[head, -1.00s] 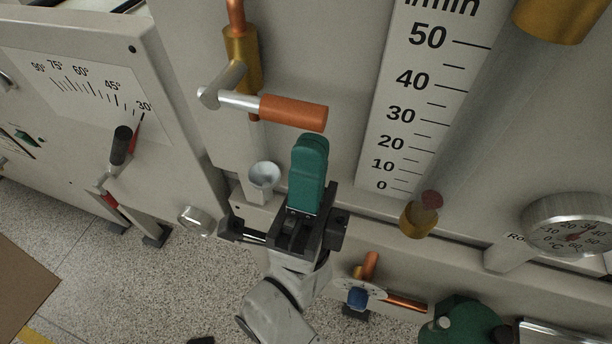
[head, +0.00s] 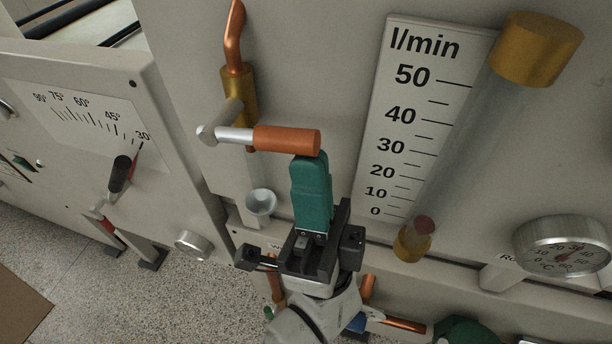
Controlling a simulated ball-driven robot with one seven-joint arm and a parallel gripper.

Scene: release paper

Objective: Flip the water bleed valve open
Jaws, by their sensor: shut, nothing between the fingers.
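The water bleed valve has a brass body (head: 238,95) on a copper pipe, on the panel at upper left. Its lever, with an orange grip (head: 285,139), points right and lies nearly level in the picture. A small funnel (head: 261,203) sits below the valve. My gripper (head: 309,156) has green fingers pressed together with nothing between them. They point up, and their tips are right under the outer end of the orange grip. The tips touch or almost touch it; I cannot tell which.
A flow scale in l/min (head: 411,120) with a clear tube and brass fittings stands right of the valve. A round dial thermometer (head: 561,246) is at lower right. A panel with an angle scale (head: 72,108) and a black-knobbed lever (head: 119,174) is at left. Speckled floor shows below.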

